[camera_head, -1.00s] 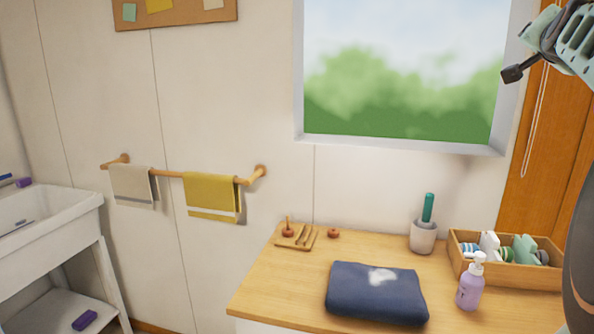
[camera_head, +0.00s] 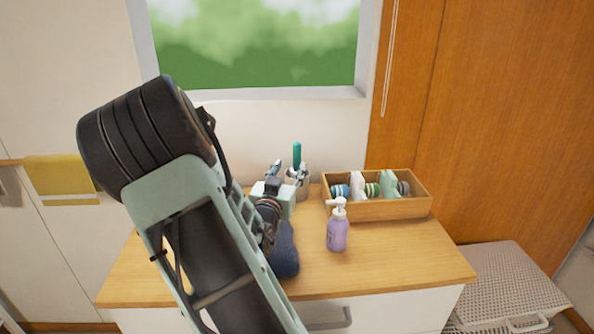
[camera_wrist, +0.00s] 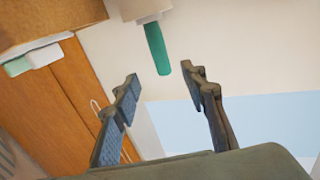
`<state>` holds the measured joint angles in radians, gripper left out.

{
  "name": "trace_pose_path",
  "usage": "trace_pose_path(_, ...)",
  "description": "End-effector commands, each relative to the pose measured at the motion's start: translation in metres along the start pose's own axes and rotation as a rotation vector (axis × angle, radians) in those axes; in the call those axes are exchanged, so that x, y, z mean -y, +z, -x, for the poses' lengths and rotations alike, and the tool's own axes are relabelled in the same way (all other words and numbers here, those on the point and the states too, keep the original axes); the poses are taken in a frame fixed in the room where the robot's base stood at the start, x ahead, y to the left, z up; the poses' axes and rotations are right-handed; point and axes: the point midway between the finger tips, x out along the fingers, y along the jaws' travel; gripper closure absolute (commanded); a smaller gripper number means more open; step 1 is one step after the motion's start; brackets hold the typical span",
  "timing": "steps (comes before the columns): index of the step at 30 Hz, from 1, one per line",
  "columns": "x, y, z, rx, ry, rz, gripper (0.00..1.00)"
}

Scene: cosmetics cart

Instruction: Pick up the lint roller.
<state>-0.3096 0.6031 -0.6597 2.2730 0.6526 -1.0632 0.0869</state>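The lint roller's teal handle (camera_head: 297,153) sticks up out of a pale cup (camera_head: 303,184) at the back of the wooden top; its lower end is hidden in the cup. My gripper (camera_head: 288,171) is in front of the cup and partly covers it. In the wrist view my gripper (camera_wrist: 160,74) is open and empty. There the teal handle (camera_wrist: 157,48) points into the space between the two fingertips, and neither finger visibly touches it. The cup (camera_wrist: 145,9) shows at the top edge.
A lavender pump bottle (camera_head: 338,229) stands right of my gripper. A wooden box (camera_head: 385,208) with several rolls and bottles is behind it at the right. A folded navy cloth (camera_head: 286,250) is mostly hidden by my arm. The top's right front is clear.

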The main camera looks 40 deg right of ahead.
Motion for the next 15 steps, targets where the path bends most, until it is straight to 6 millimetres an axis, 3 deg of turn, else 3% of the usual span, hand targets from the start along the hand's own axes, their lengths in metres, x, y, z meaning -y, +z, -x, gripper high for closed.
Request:
trace_pose_path(2,-0.002,0.004,0.000,-0.004,0.002,0.016,0.60)
trace_pose_path(10,-0.002,0.004,-0.039,-0.006,0.003,0.018,0.60)
trace_pose_path(15,-0.002,0.004,-0.051,-0.005,0.001,0.018,0.60)
